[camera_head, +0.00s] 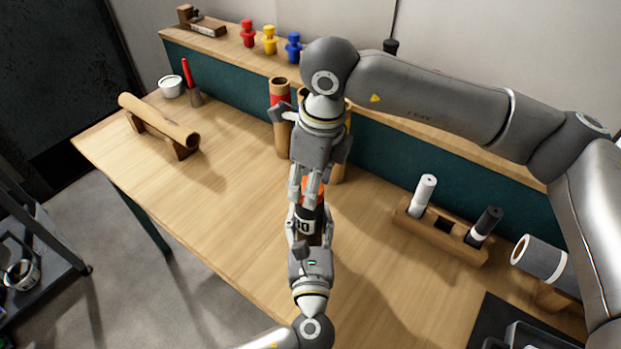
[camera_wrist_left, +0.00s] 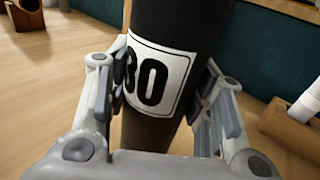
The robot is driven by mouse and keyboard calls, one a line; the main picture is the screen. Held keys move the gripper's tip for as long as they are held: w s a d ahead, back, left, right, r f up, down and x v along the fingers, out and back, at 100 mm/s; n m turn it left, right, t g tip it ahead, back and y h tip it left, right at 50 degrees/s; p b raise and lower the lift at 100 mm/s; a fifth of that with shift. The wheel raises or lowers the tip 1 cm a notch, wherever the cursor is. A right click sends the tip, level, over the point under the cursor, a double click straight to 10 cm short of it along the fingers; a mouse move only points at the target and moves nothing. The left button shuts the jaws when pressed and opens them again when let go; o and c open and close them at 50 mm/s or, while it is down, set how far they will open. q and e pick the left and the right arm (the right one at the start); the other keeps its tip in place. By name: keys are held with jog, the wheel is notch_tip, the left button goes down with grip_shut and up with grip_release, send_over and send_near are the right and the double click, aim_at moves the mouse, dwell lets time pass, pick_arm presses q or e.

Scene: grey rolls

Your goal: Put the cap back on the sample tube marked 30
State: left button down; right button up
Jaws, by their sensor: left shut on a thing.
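The sample tube (camera_head: 312,213) is dark, with a white label marked 30. It stands roughly upright above the table. My left gripper (camera_head: 306,228) is shut around its sides; the left wrist view shows its fingers (camera_wrist_left: 160,112) on both sides of the label (camera_wrist_left: 157,76). An orange cap (camera_head: 313,187) is at the top of the tube, in line with it. Whether it is seated cannot be told. My right gripper (camera_head: 307,194) points down from above, its fingers at the cap and partly hiding it. Its grip on the cap is unclear. The left wrist view cuts off the tube's top.
Tall cardboard tubes (camera_head: 281,130) stand behind my grippers. A brown roll (camera_head: 160,120) lies on a stand at left.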

jog(key=m, duration=0.8)
jog(key=shift+a+m+t+h, duration=0.1)
jog(key=shift+m+t+h, duration=0.2)
jog(key=shift+m+t, duration=0.1)
jog(key=m+h, duration=0.1)
jog(key=m, duration=1)
jog(key=shift+a+m, duration=0.1)
jog(key=shift+m, duration=0.2)
jog(key=m, duration=0.3)
jog(key=shift+g+h, duration=0.3)
jog(key=shift+h, duration=0.1)
jog(key=m, duration=0.5)
jog(key=shift+w, duration=0.1)
jog(key=m+g, duration=0.1)
jog(key=m, duration=0.3)
